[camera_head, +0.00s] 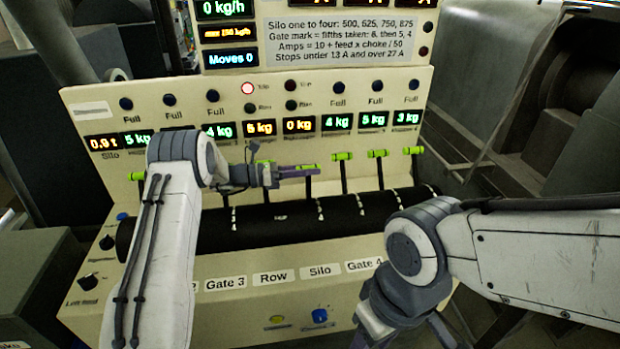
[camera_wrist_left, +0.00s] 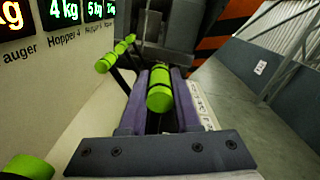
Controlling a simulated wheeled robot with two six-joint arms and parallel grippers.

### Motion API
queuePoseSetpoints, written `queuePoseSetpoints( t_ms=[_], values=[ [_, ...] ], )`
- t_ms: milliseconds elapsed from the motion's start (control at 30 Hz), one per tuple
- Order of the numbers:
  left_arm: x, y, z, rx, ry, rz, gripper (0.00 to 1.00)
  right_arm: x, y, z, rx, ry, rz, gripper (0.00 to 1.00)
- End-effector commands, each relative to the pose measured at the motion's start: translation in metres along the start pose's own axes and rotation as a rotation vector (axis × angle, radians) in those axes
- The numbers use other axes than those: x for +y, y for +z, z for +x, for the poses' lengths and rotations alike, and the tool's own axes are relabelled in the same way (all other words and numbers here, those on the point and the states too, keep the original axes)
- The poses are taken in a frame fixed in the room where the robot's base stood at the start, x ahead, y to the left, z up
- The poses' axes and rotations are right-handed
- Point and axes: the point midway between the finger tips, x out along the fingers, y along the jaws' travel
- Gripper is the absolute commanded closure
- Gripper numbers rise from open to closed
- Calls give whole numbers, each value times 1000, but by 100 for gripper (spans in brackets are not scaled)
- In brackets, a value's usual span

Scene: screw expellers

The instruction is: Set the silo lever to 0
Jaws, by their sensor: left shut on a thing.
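The silo lever (camera_head: 308,186) is a dark stem with a green cross handle, in line with the Silo label (camera_head: 320,271) on the lower panel. My left gripper (camera_head: 300,171) reaches in from the left and is shut on this handle. In the left wrist view the green handle (camera_wrist_left: 159,91) sits between the two purple-grey fingers. The scale and exact setting of the lever cannot be read. My right gripper (camera_head: 400,325) hangs low at the bottom right, away from the levers; its fingertips run out of view.
Other green-handled levers stand right of the held one, the nearest being close by (camera_head: 343,156). A dark roller (camera_head: 275,222) with white marks lies below them. Displays (camera_head: 299,125) and lamps fill the panel above. A blue knob (camera_head: 320,315) is on the lower panel.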

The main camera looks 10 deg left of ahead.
Motion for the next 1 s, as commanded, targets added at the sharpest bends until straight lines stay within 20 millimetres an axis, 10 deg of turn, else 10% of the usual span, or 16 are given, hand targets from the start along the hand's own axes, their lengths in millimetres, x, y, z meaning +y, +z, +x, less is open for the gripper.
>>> queuePoseSetpoints(
  t_ms=[167, 200, 300, 667, 1000],
  values=[
    [1, 0, -1, 0, 4, 2, 100, 0, 0, -1, 0, 0, 0, 50],
    [1, 1, -1, 0, 4, 2, 65, 0, 0, -1, 0, 0, 0, 50],
    [0, 1, -1, 0, 3, 2, 39, 0, 0, -1, 0, 0, 0, 50],
    [0, 0, -5, -1, 2, 3, 39, 0, 0, 2, 0, 0, 0, 50],
    [2, -2, -66, -2, 6, 4, 39, 2, 1, 25, 0, 0, 0, 50]
  ],
)
